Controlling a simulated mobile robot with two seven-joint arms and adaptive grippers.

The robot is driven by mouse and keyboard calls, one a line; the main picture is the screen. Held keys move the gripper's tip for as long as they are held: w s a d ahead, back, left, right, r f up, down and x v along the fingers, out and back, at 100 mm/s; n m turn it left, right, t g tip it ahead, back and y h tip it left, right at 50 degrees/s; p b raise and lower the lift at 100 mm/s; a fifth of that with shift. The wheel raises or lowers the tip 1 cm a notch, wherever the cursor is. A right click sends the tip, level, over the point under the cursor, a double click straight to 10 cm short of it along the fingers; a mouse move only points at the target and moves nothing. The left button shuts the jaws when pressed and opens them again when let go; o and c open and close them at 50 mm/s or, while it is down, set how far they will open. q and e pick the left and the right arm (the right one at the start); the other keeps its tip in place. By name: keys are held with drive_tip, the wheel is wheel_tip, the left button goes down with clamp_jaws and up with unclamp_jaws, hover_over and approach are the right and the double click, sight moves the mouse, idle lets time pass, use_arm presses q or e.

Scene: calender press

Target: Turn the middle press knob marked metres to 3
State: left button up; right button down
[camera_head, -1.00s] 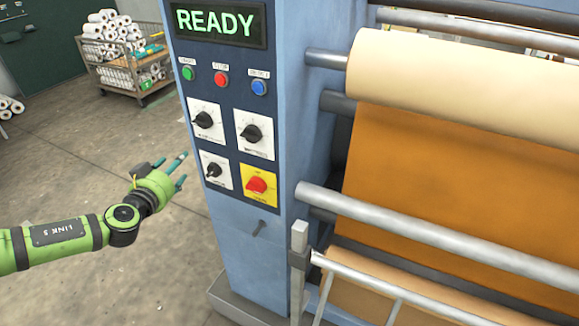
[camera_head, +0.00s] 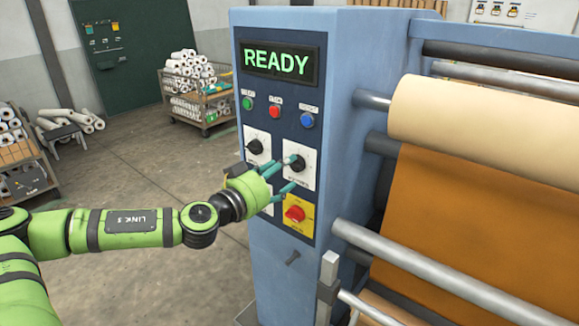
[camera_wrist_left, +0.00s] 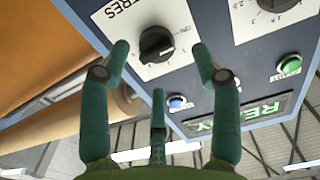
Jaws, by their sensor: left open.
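The metres knob (camera_head: 297,163) is black with a pale line, on a white plate at the upper right of the panel's knobs. In the left wrist view the same knob (camera_wrist_left: 155,44) shows upside down, with a label ending in "TRES" beside it. My left gripper (camera_head: 287,174) is open in front of this plate. In the wrist view its teal fingers (camera_wrist_left: 160,52) stand apart on either side of the knob, and I cannot tell whether they touch it. The digit the knob points at is too small to read. My right gripper is not in view.
Another black knob (camera_head: 255,147) is to the left, and a red knob on a yellow plate (camera_head: 295,214) is below. The lower left plate is mostly hidden by my gripper. Green, red and blue buttons (camera_head: 307,119) sit above, under a READY display (camera_head: 279,63). Rollers (camera_head: 480,110) are at right.

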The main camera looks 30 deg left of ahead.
sight(295, 165)
use_arm(q)
drive_tip(key=shift+w+d+r+p, duration=0.15)
drive_tip(key=shift+w+p, duration=0.85)
drive_tip(key=shift+w, duration=0.25)
drive_tip(key=shift+w+d, duration=0.1)
drive_tip(key=shift+w, duration=0.1)
drive_tip(key=shift+c, duration=0.4)
drive_tip(key=c, duration=1.1)
